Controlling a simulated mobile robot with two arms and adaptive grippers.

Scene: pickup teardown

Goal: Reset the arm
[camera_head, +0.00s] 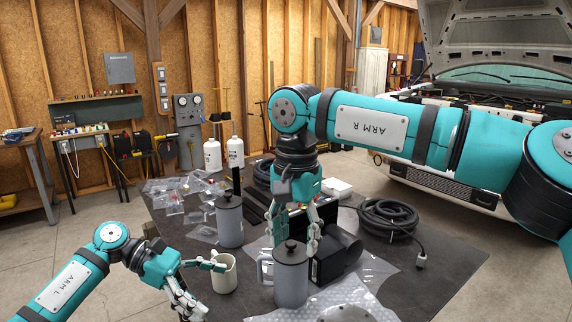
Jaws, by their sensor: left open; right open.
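My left gripper (212,290) is open at the lower left of the table. Its upper finger overlaps the rim of a cream mug (226,279); I cannot tell whether they touch. My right gripper (293,240) points down and is open, with its fingers on either side of the black lid knob of a grey lidded pot (291,284). I cannot tell whether it touches the pot. My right arm reaches across from the right edge and hides part of the table behind it.
The dark table (445,270) also holds a second grey lidded canister (229,222), white bottles (235,152), clear plastic bags (168,195) and a coiled black hose (388,219). A black box-like part lies beside the pot. A pickup with raised hood (495,25) stands behind.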

